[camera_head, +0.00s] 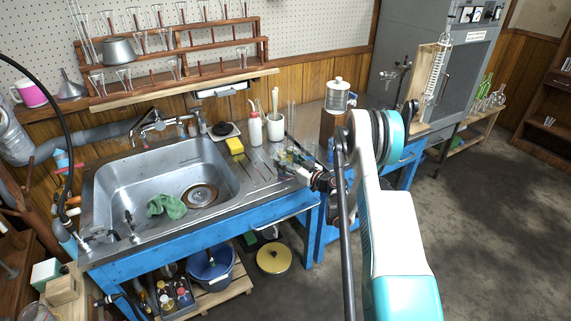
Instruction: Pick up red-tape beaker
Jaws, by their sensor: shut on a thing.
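My gripper (303,171) is at the right end of the sink counter, low over the drainboard. It is shut on a piece of clear glassware (287,156). The view is small and cluttered there, and my gripper and wrist cover part of the glass. I cannot make out red tape on it, nor tell whether it touches the counter. No other beaker with clear red tape stands out.
The steel sink (120,172) holds a green cloth (166,206). A yellow sponge (235,146), a white bottle (255,131) and a white cup (275,127) stand behind the drainboard. A lidded jar (338,96) stands farther right. Glassware fills the wooden wall rack (190,50).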

